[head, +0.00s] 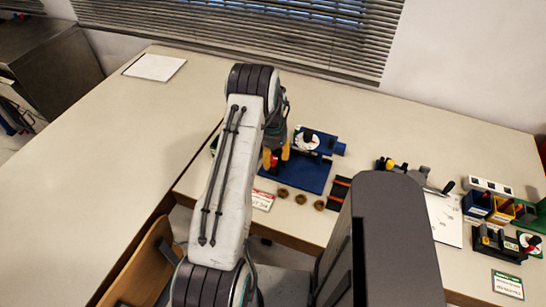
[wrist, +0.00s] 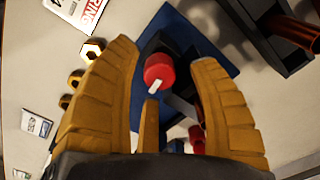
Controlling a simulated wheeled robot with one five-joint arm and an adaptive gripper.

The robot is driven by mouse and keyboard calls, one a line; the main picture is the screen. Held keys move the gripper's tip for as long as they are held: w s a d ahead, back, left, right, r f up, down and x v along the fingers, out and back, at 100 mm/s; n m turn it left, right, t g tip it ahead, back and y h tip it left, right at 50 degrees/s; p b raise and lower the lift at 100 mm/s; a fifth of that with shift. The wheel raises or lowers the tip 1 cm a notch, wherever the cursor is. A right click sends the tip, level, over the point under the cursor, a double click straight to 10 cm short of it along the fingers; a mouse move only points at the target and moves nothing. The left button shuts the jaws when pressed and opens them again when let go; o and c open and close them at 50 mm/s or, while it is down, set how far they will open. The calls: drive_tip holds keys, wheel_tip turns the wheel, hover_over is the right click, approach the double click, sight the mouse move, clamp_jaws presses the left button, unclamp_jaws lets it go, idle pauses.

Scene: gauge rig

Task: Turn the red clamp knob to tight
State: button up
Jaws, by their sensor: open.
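The red clamp knob (wrist: 158,72) shows in the wrist view between and beyond my fingers, with a white pointer mark toward the lower left. It sits on a dark part of the blue rig. My gripper (wrist: 163,48) is open, its yellow fingers either side of the knob in the picture; I see no contact. A second red part (wrist: 196,138) shows lower, near the right finger. In the head view my gripper (head: 276,159) is over the left side of the blue rig base (head: 312,181), and my arm and fingers partly hide this area. A white dial (head: 306,140) stands behind.
Three brass nuts (head: 300,198) lie in front of the rig, beside a red-and-white card (head: 262,200). A dark tray (head: 338,192) is right of the rig. More fixtures and coloured bins (head: 478,204) stand at the right.

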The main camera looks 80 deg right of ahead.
drive_tip(key=shift+f, duration=0.45)
clamp_jaws()
idle(0.4)
